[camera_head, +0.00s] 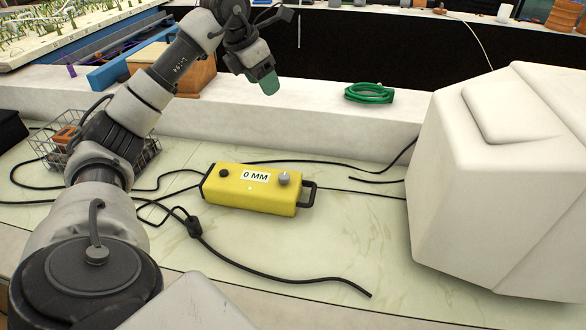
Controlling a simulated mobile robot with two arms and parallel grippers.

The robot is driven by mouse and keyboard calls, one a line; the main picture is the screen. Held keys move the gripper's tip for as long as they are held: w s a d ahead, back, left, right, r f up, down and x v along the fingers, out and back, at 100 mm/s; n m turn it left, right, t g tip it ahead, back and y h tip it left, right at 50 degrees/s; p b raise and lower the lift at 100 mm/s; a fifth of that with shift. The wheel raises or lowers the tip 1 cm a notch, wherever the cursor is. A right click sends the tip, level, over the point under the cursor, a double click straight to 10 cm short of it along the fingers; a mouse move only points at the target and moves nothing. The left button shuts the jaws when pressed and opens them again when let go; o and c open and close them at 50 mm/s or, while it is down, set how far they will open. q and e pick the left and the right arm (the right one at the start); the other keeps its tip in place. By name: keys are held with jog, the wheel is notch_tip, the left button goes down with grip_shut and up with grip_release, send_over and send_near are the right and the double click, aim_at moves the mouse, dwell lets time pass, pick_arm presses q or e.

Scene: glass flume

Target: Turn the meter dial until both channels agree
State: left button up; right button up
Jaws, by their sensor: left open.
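The meter is a yellow box (233,195) lying on the pale bench top, left of the picture's middle. Its label (255,176) reads "0 MM". A grey dial (284,179) sits near its right end and a small black knob (224,173) near its left end. A black handle (313,190) is on the right side. My left gripper (268,84), with a green tip, hangs above and behind the meter, apart from it and pointing down. The gap between its fingers is hard to see, and nothing shows in it. My right gripper is out of view.
Black cables (270,275) run across the bench around the meter. A large white housing (470,200) fills the right side. A green coil (370,93) lies on the white ledge (330,125) behind. A wire basket (45,148) stands at left, behind my arm.

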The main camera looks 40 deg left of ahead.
pick_arm(q)
notch_tip(320, 180, down, 13)
jog(key=b, duration=1.3)
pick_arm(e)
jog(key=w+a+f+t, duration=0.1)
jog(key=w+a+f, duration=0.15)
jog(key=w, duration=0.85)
pick_arm(q)
jog(key=b, duration=0.6)
send_near(283, 176)
jog(key=b+x, duration=0.2)
jog(key=x, duration=0.7)
jog(key=shift+w+f, duration=0.1)
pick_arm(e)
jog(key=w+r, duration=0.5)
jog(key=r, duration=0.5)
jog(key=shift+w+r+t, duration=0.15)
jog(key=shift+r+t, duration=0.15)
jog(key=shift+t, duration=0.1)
pick_arm(q)
jog(key=c, duration=0.9)
